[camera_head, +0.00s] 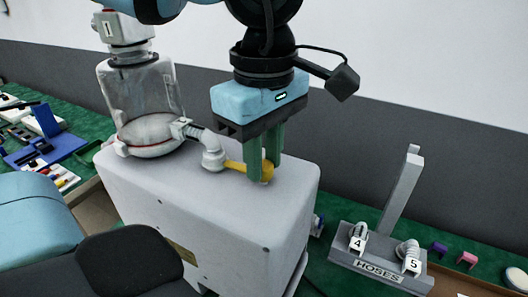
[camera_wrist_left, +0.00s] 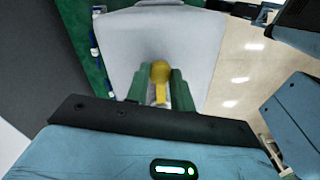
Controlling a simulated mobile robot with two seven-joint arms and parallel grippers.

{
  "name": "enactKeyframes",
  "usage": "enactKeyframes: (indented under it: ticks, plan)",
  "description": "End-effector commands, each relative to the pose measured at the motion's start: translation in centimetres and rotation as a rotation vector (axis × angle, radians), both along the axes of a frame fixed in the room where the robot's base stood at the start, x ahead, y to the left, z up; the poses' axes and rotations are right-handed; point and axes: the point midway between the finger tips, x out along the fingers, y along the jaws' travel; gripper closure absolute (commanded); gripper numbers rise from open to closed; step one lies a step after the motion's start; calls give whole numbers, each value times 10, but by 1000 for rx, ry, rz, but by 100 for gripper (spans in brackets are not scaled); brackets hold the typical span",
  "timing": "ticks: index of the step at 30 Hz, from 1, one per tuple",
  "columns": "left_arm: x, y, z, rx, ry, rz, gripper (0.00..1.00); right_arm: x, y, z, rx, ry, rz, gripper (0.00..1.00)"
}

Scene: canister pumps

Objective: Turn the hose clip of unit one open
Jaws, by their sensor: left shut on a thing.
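Unit one is a white pump box (camera_head: 215,215) with a clear canister (camera_head: 140,95) at its back left, under a cap marked 1. A white hose elbow (camera_head: 212,152) stands on its top, joined to the canister's side. The yellow hose clip (camera_head: 236,166) reaches right from the elbow across the box top. My left gripper (camera_head: 265,172) points down, its green fingers shut on the clip's rounded yellow end. In the left wrist view the yellow end (camera_wrist_left: 160,72) sits between the green fingers (camera_wrist_left: 160,88). I see no right gripper.
A grey hose rack (camera_head: 380,268) with hoses marked 4 and 5 stands at the right on the green bench. Small purple and pink pieces (camera_head: 467,259) lie beyond it. A blue tray (camera_head: 45,150) with small parts is at the far left.

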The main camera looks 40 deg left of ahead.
Motion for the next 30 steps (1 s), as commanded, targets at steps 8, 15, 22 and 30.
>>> enactKeyframes:
  ticks: [8,15,22,30]
  plan:
    - [1,0,-2,0,1,105,99,-6,0,-11,0,17,-1,100]
    - [1,0,-2,1,-1,301,99,-8,0,-22,1,27,0,100]
    - [1,0,-2,0,-1,521,99,-8,0,-34,1,32,1,100]
    - [1,0,-2,0,-1,777,99,-5,-1,-45,0,30,4,100]
